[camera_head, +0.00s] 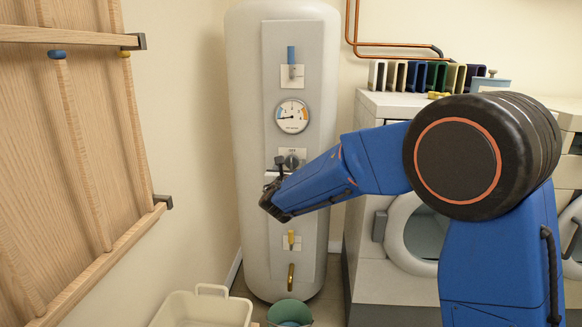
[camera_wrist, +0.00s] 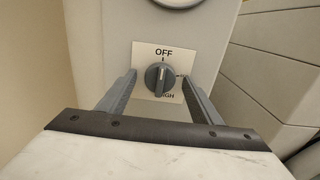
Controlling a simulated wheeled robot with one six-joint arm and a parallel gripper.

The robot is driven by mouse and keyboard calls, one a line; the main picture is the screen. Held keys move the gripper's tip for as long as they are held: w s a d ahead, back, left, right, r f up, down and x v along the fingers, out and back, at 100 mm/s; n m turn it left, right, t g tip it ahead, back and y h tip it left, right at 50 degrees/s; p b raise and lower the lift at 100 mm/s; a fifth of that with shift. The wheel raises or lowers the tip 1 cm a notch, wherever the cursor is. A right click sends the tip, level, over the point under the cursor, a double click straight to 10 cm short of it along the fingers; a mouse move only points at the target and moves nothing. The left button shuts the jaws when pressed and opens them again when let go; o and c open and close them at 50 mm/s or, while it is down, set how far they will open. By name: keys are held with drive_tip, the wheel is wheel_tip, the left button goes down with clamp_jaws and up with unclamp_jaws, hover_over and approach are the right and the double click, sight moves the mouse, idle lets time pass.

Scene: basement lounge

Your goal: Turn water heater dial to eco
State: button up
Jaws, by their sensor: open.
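The water heater (camera_head: 245,150) is a tall cream cylinder with a grey front panel (camera_head: 311,200). Its dial (camera_wrist: 158,79) is a dark grey knob on a white label (camera_wrist: 141,53) in the wrist view. "OFF" shows above the knob and part of "HIGH" below it; other label text is hidden or too small to read. The knob's grip bar stands about upright, with a light mark towards OFF. In the head view the dial (camera_head: 291,160) is just above my gripper (camera_head: 274,184). My gripper (camera_wrist: 160,90) is open, its fingers on either side of the dial, apparently not touching it.
A round gauge (camera_head: 292,116), a blue lever (camera_head: 291,55) and a yellow lever (camera_head: 291,238) sit on the same panel. A white washer (camera_head: 400,235) stands to the right. A cream basket (camera_head: 200,310) and a green bucket (camera_head: 289,314) stand below.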

drive_tip(key=c, duration=1.1)
drive_tip(key=shift+o, duration=0.2)
drive_tip(key=shift+m, duration=0.3)
drive_tip(key=m, duration=0.3)
drive_tip(key=shift+m, duration=0.3)
drive_tip(key=m, duration=0.3)
drive_tip(key=shift+m, duration=0.4)
drive_tip(key=m, duration=0.4)
drive_tip(key=shift+m, duration=1.8)
